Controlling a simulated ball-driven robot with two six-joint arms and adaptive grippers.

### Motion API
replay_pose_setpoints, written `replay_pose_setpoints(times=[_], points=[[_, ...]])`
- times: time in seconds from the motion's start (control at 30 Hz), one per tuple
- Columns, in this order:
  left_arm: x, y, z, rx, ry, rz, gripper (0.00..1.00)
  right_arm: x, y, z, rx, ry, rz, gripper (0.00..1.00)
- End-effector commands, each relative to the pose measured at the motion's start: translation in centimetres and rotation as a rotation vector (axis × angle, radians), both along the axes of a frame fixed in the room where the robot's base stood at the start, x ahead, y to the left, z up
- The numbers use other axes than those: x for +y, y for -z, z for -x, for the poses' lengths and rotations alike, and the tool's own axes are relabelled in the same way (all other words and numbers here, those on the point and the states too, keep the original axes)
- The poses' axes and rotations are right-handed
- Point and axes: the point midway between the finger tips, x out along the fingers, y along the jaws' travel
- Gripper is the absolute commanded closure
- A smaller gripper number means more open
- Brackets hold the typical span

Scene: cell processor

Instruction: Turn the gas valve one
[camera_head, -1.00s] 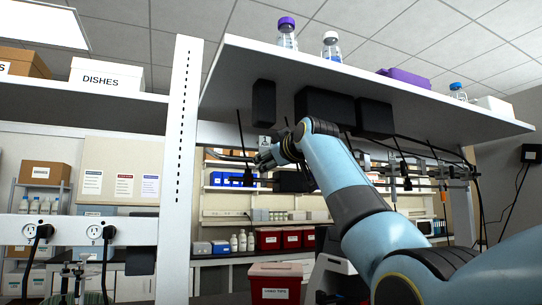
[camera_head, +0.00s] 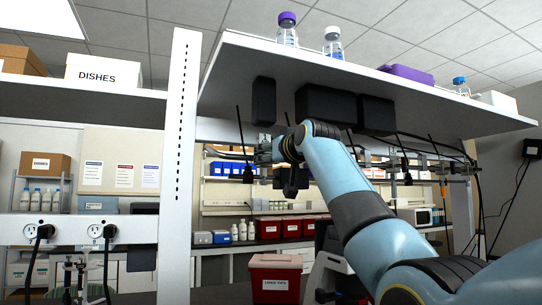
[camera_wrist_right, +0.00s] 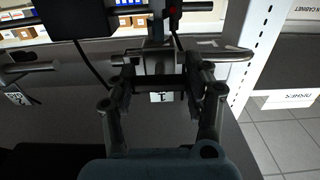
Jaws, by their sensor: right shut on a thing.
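In the head view my right gripper (camera_head: 268,150) is raised under the shelf, at the grey pipe fittings, and is small and partly hidden by my forearm. In the right wrist view its two dark fingers (camera_wrist_right: 160,82) are closed in from both sides on gas valve one (camera_wrist_right: 159,62), a grey metal fitting. A small white tag with a 1 (camera_wrist_right: 161,97) shows between the fingers. The fingers hide much of the valve's handle, so its exact angle is hard to tell. My left gripper is in neither view.
The white shelf (camera_head: 400,99) is close above my right arm, with black boxes (camera_head: 325,104) under it. A white slotted post (camera_head: 179,170) stands to the left. Black cables hang near the fittings. A red bin (camera_head: 275,279) is below.

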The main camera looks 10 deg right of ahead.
Motion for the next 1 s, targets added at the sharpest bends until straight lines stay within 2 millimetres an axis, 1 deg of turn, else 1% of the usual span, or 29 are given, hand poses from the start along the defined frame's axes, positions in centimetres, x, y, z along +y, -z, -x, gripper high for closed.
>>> replay_pose_setpoints(times=[0.37,0.4,0.57,0.6,0.87,1.0], points=[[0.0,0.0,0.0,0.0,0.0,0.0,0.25,0.0,0.0,0.0,0.003,-0.001,-0.008,0.82],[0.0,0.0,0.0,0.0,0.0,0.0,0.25,0.0,0.0,0.0,0.003,-0.001,-0.008,0.47],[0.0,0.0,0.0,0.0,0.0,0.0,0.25,0.0,0.0,0.0,0.001,-0.001,-0.007,0.26],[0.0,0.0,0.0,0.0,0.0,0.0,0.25,0.0,0.0,0.0,0.001,0.0,-0.007,0.25],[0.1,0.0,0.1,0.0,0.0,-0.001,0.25,0.0,0.0,0.1,0.001,0.0,-0.006,0.25],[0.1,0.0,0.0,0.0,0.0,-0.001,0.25,-0.2,0.0,1.0,0.0,0.0,-0.006,0.25]])
